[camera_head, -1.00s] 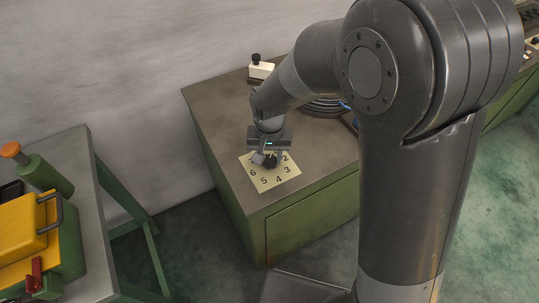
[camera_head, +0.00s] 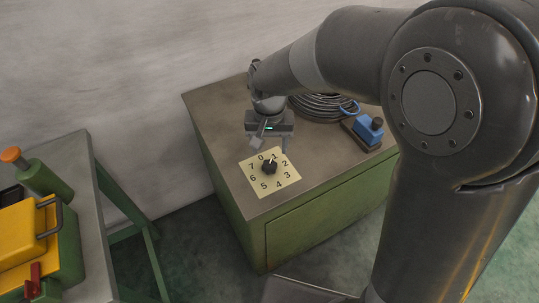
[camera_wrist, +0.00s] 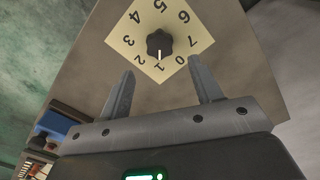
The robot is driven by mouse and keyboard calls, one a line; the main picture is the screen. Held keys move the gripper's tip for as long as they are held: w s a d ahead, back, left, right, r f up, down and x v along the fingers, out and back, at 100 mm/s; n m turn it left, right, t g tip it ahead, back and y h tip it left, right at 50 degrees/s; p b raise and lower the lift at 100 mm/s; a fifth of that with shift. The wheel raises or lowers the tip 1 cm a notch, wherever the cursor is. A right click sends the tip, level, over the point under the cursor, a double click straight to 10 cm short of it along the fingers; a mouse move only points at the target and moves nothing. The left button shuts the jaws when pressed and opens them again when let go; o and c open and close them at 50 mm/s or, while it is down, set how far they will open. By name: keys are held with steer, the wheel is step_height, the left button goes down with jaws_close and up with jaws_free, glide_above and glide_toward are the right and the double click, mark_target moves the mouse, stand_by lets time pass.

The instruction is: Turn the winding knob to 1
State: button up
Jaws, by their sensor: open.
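The winding knob (camera_head: 269,168) is small and black, on a cream dial plate (camera_head: 253,182) numbered 0 to 7 on the bench top. Its white pointer mark faces the 1 in the head view. In the wrist view the knob (camera_wrist: 160,43) shows upside down, its white mark towards the 1 side of the 0–1 edge. My gripper (camera_head: 270,146) is open and empty, above and behind the knob, clear of it. Its two fingers (camera_wrist: 162,72) show apart in the wrist view, with the dial beyond them.
A coil of dark cable (camera_head: 322,106) and a blue switch box (camera_head: 368,130) stand behind and right on the green bench (camera_head: 310,222). A grey table (camera_head: 88,225) with a yellow case (camera_head: 18,235) stands at left, across a floor gap.

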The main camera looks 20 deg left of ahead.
steer(key=shift+r, duration=1.75)
steer(key=s+d+r+m+t, duration=0.1)
steer(key=d+r, duration=0.4)
steer(key=d, duration=0.3)
steer(key=s+d+r+t, duration=0.1)
steer(key=d+r, duration=0.3)
steer(key=d, duration=0.4)
steer(key=s+d+r+m+t, duration=0.2)
steer(key=s+d+t, duration=0.1)
steer(key=s+d, duration=0.6)
steer(key=d, duration=0.4)
steer(key=shift+s+r+t, duration=0.2)
steer(key=shift+r+t, duration=0.1)
steer(key=shift+r, duration=0.1)
